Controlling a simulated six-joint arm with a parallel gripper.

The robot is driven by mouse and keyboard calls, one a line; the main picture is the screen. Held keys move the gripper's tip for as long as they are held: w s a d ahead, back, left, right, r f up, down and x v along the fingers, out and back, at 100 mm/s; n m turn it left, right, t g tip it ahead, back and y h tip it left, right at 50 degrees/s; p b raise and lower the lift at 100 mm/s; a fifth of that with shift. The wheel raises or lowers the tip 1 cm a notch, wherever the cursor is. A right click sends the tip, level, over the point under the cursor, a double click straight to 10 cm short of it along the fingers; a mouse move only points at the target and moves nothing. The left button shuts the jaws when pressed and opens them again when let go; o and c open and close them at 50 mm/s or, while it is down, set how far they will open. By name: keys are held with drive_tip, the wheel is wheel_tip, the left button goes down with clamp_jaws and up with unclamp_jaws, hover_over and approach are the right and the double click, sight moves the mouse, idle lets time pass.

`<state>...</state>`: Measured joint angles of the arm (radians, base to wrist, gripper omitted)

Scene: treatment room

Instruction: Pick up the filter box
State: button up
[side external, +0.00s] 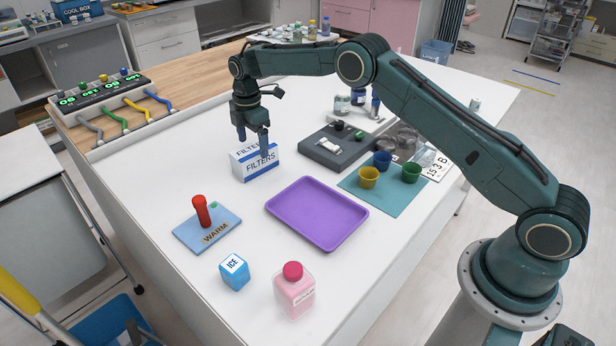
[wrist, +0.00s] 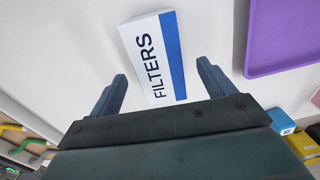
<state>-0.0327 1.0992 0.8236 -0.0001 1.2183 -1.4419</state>
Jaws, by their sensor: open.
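The filter box (side external: 257,166) is white with a blue band and the word FILTERS. It stands on the white table left of the purple tray in the side view. My gripper (side external: 253,148) is right over it, pointing down, with its fingers at about the box's top. In the wrist view the box (wrist: 153,58) lies ahead of and partly between the two open fingers of my gripper (wrist: 161,79), with a gap on both sides. Its near end reaches between the fingertips.
A purple tray (side external: 317,213) lies to the right of the box. A blue WARM pad (side external: 190,235) with a red cylinder is in front. The table left of the box is clear.

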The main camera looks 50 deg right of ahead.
sight(254, 149)
drive_tip(key=shift+f, duration=0.1)
drive_tip(key=shift+f, duration=2.5)
drive_tip(key=shift+c, duration=0.4)
drive_tip(key=c, duration=1)
